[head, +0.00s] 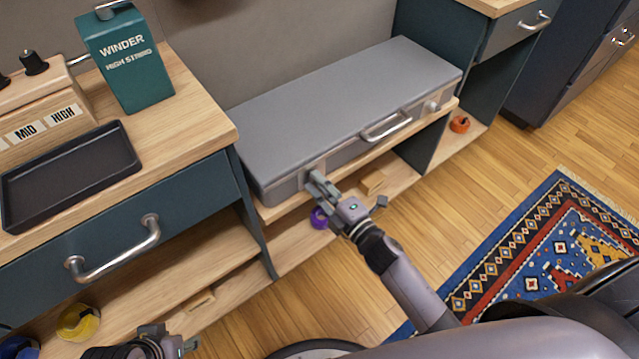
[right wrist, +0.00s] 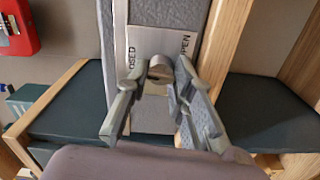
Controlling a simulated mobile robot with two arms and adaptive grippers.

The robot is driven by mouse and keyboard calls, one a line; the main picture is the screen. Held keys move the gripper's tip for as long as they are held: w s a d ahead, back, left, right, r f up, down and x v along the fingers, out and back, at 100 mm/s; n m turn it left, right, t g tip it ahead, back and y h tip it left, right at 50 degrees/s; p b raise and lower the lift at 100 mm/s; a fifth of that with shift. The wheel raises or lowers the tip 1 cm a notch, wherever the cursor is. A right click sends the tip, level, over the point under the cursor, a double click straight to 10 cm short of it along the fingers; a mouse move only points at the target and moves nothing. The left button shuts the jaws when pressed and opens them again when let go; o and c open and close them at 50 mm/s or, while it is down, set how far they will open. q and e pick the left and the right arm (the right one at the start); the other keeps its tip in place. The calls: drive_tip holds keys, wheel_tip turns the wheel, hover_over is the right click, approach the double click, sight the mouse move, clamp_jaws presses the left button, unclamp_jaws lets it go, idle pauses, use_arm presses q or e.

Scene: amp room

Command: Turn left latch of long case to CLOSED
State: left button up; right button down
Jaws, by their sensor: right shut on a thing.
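The long grey case (head: 345,110) lies shut on a wooden shelf, with a handle (head: 385,126) on its front. Its left latch is mostly hidden by my right gripper (head: 316,182) in the head view. The right wrist view shows that latch as a round metal knob (right wrist: 161,68) on a pale plate (right wrist: 160,42). The plate has partly covered lettering, "OSED" on the left and "PEN" on the right. My right gripper (right wrist: 160,76) is shut on the knob. My left gripper (head: 180,345) is at the bottom edge, far from the case; its fingers are unclear.
The case's right latch (head: 432,106) is at the front's far end. A drawer cabinet (head: 190,195) with a black tray (head: 68,172) and green winder box (head: 125,60) stands left. Purple (head: 319,218) and orange (head: 460,124) items lie on the shelf below.

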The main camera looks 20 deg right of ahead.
drive_tip(key=shift+n, duration=0.6)
drive_tip(key=shift+f, duration=0.1)
drive_tip(key=c, duration=1.4)
unclamp_jaws()
drive_tip(key=shift+o, duration=0.2)
drive_tip(key=shift+s, duration=0.15)
drive_tip(key=v, duration=1.1)
drive_tip(key=shift+s, duration=0.4)
drive_tip(key=shift+d, duration=0.1)
